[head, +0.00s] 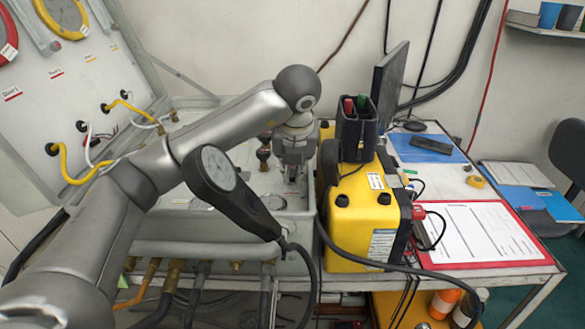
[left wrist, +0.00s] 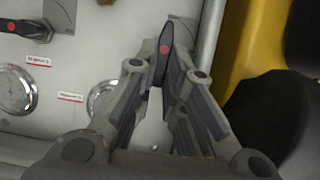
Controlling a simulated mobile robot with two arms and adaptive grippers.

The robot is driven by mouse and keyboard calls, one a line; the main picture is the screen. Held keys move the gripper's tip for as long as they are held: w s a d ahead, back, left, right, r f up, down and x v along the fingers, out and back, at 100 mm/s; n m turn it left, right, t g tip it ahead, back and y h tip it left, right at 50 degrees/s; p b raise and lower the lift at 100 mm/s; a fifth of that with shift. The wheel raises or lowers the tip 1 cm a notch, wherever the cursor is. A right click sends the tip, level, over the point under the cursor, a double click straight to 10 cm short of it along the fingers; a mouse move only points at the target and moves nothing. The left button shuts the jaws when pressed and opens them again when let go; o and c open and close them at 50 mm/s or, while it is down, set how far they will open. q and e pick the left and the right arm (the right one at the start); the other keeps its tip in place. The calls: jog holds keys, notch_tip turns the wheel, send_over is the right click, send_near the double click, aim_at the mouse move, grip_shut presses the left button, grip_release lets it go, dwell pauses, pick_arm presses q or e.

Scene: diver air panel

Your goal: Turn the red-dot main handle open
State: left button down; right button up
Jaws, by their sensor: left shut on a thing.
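A slim black handle with a red dot (left wrist: 164,50) stands between the fingers of my left gripper (left wrist: 166,72) in the left wrist view. The gripper is shut on it, and the handle points up and down in that picture. In the head view my left gripper (head: 293,172) reaches down over the grey panel box, beside the yellow case; the handle is hard to make out there. A second black handle with a red dot (left wrist: 22,28) lies nearly sideways at the upper left of the left wrist view. My right gripper is not in view.
A yellow case (head: 360,215) stands close to the right of the gripper. Two round gauges (left wrist: 14,90) sit on the panel, one partly hidden by a finger. A black gauge console (head: 232,190) with a hose shows in front. A red clipboard (head: 480,235) lies at right.

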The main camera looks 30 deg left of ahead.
pick_arm(q)
jog(key=c, duration=1.5)
grip_release()
